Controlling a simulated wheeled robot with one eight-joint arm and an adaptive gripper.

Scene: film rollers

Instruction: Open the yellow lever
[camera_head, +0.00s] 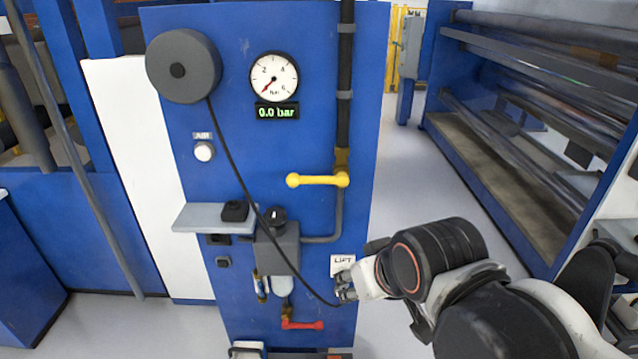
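The yellow lever (317,180) is on the blue panel (240,140), at the lower end of a dark vertical pipe. It lies horizontal, across the pipe line, with its round free end to the left. My gripper (343,290) is in front of the panel, below the lever and apart from it, near the white LIFT label. Its fingers are small and partly hidden by the wrist, so I cannot tell whether they are open.
The gauge (274,77) has a display reading 0.0 bar. A grey shelf (205,218) sticks out left of the regulator (278,245), and a black cable hangs from the reel (184,66). A red lever (303,324) is lower down. Open floor lies right of the panel.

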